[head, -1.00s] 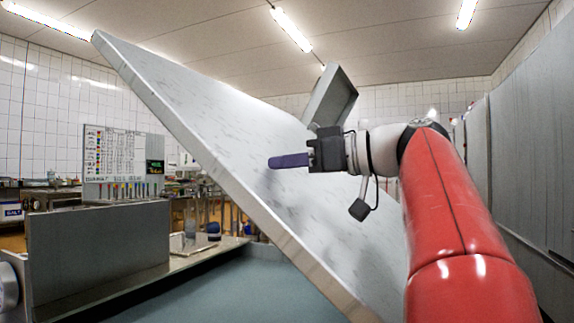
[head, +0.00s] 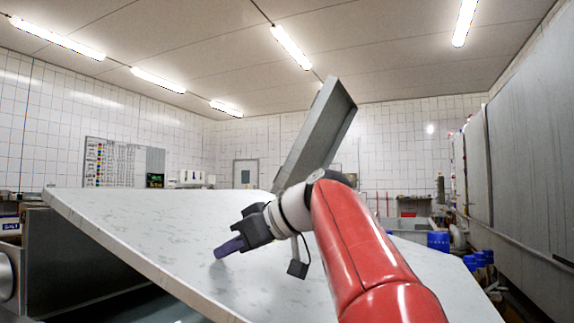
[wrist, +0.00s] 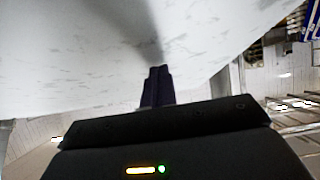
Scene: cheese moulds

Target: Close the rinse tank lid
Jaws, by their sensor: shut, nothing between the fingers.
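The rinse tank lid (head: 150,225) is a large pale marbled panel. It stands partly open and slopes low over the tank, with a dark gap under its left edge. The tank wall (head: 75,262) shows grey at the left beneath it. My gripper (head: 216,255) is shut and empty, its dark purple fingers pointing down-left at the lid's upper face. In the wrist view the fingertips (wrist: 158,70) lie against or very near the white lid surface (wrist: 80,60); I cannot tell if they touch. The tank's inside is mostly hidden by the lid.
A grey tilted panel (head: 318,130) rises behind the lid. Blue containers (head: 438,241) stand at the right, beside a long grey wall (head: 530,150). A whiteboard (head: 112,162) hangs on the far tiled wall.

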